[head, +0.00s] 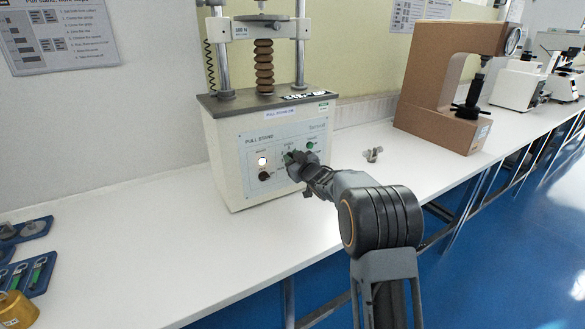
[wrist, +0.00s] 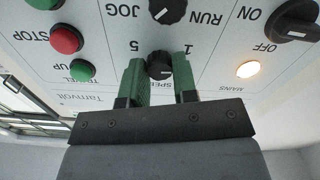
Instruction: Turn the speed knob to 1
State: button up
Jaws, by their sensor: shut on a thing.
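The speed knob (wrist: 160,65) is small, round and black, on the front panel of the pull stand (head: 222,158). In the wrist view, where the lettering is upside down, the printed 5 (wrist: 133,45) is left of the knob and the printed 1 (wrist: 188,50) is right of it. My gripper (head: 293,158) is at the panel in the head view and hides the knob there. In the wrist view its green fingers (wrist: 159,74) are on both sides of the knob, shut on it. I cannot clearly tell where the knob points.
On the same panel are the JOG/RUN knob (wrist: 167,10), the mains switch (wrist: 290,22), a lit lamp (wrist: 249,69), a red stop button (wrist: 66,40) and a green button (wrist: 82,71). A brown tester (head: 432,90) stands to the right. The bench (head: 190,235) is clear in front.

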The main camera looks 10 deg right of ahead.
jog(key=n+b, duration=0.4)
jog(key=shift+n, duration=0.4)
dwell(0.4)
jog(key=o, duration=0.9)
jog(key=v, duration=1.4)
jog(key=shift+w, duration=0.1)
